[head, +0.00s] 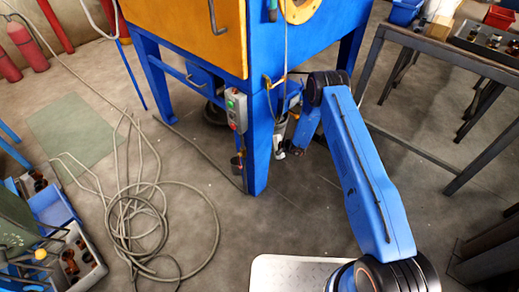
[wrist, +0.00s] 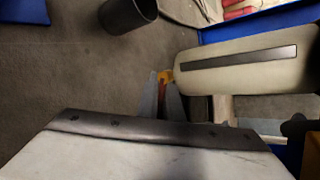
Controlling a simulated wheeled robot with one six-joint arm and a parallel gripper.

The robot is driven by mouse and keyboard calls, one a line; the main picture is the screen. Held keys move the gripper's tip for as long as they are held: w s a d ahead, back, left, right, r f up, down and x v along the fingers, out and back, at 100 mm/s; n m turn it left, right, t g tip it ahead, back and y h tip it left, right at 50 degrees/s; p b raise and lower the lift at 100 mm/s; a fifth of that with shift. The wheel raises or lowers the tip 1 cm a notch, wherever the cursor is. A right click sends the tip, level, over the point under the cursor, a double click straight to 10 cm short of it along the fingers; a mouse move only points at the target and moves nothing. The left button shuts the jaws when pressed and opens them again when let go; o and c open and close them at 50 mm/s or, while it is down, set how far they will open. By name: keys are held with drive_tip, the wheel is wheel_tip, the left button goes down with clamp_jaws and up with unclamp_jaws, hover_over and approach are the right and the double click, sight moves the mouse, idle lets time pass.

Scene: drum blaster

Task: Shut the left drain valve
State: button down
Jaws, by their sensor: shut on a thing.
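In the wrist view my gripper (wrist: 166,99) has its two grey fingers close together. They are shut on a small red lever (wrist: 162,88) with a yellow part (wrist: 167,75) at its far end, which I take to be a drain valve handle. A beige cylinder (wrist: 225,76) with a dark strip lies right beside the fingers. In the head view my arm reaches down beside the blue cabinet's front leg (head: 258,150). The valve is too small to make out there, and the arm hides part of that spot. I cannot tell the valve's full angle.
The blue cabinet with its orange door (head: 185,35) stands above. A control box (head: 236,110) is fixed on the front leg. A coiled hose (head: 135,225) lies on the floor at left. A metal-framed table (head: 440,55) stands at right. A dark cylinder (wrist: 127,14) shows in the wrist view.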

drive_tip(key=shift+w+d, duration=0.15)
drive_tip(key=shift+d, duration=0.1)
drive_tip(key=c, duration=1.9)
unclamp_jaws()
drive_tip(key=shift+d, duration=0.1)
drive_tip(key=v, duration=1.7)
drive_tip(key=shift+r, duration=0.1)
